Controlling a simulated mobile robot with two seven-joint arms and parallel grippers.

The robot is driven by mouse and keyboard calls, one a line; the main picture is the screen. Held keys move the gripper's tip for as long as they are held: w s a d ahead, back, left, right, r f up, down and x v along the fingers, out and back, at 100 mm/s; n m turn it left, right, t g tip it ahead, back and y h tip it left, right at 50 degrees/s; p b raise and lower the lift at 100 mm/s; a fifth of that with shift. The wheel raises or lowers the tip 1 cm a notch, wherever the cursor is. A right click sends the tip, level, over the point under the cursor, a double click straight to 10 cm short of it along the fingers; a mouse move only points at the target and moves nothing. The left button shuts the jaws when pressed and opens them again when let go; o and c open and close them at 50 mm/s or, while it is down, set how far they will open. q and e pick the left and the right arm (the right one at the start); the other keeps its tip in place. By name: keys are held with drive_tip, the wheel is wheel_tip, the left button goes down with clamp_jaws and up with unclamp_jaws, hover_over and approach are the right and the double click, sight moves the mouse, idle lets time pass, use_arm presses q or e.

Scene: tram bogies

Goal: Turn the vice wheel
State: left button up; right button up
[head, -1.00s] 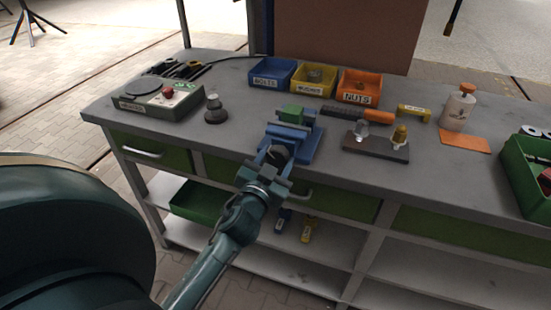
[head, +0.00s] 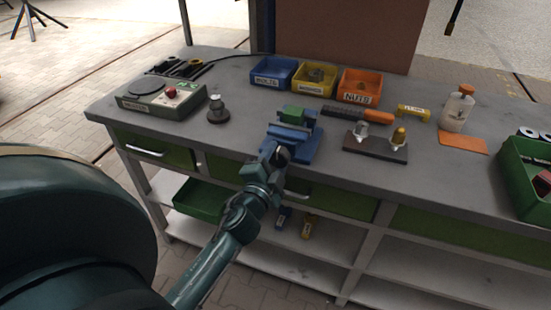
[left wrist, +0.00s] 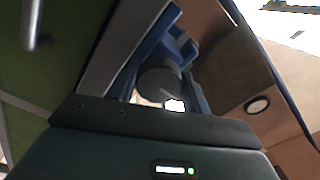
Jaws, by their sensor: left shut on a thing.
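My right gripper is not in view.
Blue, yellow and orange bins (head: 315,79) stand behind the vice. A green crate (head: 525,175) is at the far right. A drawer handle (head: 297,195) juts out below the vice.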

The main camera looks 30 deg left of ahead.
use_arm(q)
drive_tip(key=shift+r+m, duration=0.1)
drive_tip(key=shift+m, duration=0.3)
drive_tip(key=o, duration=1)
